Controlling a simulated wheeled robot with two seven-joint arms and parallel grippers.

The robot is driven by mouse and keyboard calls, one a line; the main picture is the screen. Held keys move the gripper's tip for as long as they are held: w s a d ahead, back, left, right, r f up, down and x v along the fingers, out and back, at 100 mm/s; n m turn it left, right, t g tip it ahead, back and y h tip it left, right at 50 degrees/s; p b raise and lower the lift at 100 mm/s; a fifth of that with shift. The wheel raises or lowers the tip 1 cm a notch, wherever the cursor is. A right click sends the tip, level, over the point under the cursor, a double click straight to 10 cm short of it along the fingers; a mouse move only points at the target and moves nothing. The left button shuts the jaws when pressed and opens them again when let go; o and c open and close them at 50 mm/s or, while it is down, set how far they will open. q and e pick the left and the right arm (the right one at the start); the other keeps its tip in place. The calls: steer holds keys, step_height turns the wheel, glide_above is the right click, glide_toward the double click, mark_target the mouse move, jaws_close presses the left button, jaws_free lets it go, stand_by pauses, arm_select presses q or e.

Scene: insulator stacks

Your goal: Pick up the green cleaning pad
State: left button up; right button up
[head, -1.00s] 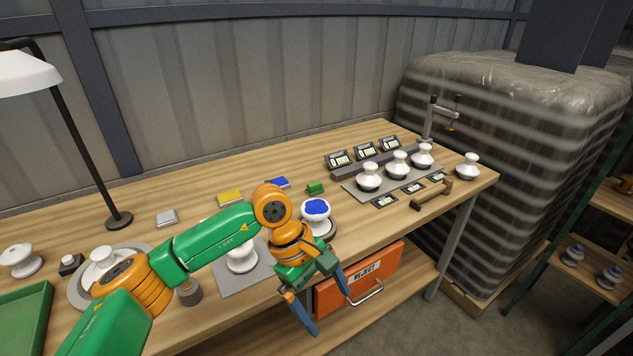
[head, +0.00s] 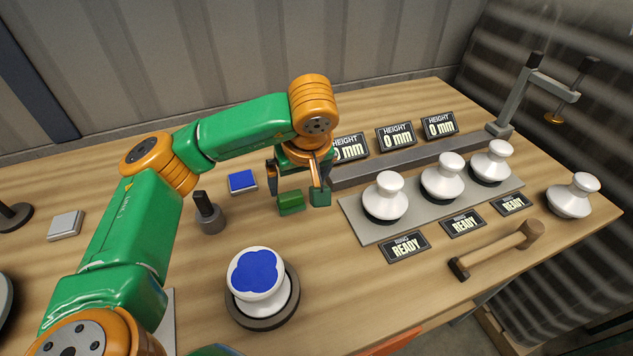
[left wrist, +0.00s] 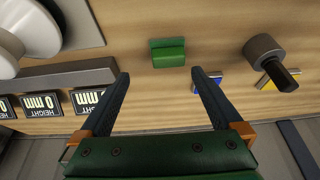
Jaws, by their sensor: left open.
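The green cleaning pad (head: 291,203) is a small green block lying on the wooden bench, right of the blue pad. In the left wrist view the pad (left wrist: 167,52) lies just beyond the fingertips, in line with the gap between them. My left gripper (head: 297,190) is open and empty. It points down at the bench around the pad; I cannot tell its exact height. My right gripper is not in view.
A blue pad (head: 242,181) and a dark-handled grey weight (head: 209,216) stand left of the green pad. A white insulator with blue top (head: 258,277) sits in front. Insulators on a grey plate (head: 372,232), signs and a hammer (head: 497,250) are to the right.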

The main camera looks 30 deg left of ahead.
mark_target(290, 195)
arm_select(q)
steer(key=shift+w+f, duration=0.2)
steer(key=shift+f, duration=0.2)
steer(key=shift+s+a+f+p, duration=0.4)
steer(key=shift+a+f+p, duration=0.1)
steer(key=shift+f+p, duration=0.1)
steer(key=shift+s+a+f+p, duration=0.35)
steer(key=shift+a+f+p, duration=0.15)
steer(key=shift+f, duration=0.1)
steer(key=x, duration=0.2)
steer(key=shift+w+f, duration=0.4)
steer(key=shift+w, duration=0.1)
steer(key=shift+s, duration=0.2)
steer(key=c, duration=1)
steer(key=shift+w, duration=0.1)
steer(key=c, duration=0.4)
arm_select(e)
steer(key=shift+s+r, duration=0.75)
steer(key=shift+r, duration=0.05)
